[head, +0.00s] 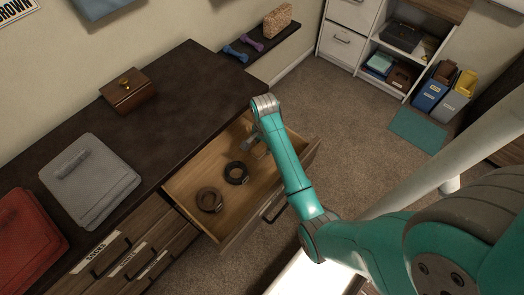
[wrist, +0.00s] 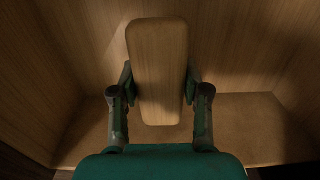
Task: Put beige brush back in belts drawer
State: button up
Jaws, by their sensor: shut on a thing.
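The beige brush (wrist: 157,60) is a flat wooden rounded block, upright in the wrist view. My gripper (wrist: 158,88) is shut on it, one finger at each side. The open wooden drawer (head: 185,183) holds two coiled belts, a brown one (head: 209,199) and a black one (head: 236,173). In the head view my gripper (head: 254,146) is at the drawer's far end, to the right of the belts. The brush is hard to make out there. In the wrist view, wood panels and a wooden floor (wrist: 245,110) surround the brush. Whether it touches the floor is unclear.
Closed drawers, one labelled SOCKS (head: 97,250), are left of the open one. On the dark top are a wooden box (head: 128,92), folded grey cloth (head: 92,185) with a grey item on it, and red cloth (head: 28,235).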

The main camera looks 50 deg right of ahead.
aim_at(264, 151)
jog(key=shift+f, duration=2)
jog(key=shift+f, duration=0.15)
jog(key=o, duration=1.3)
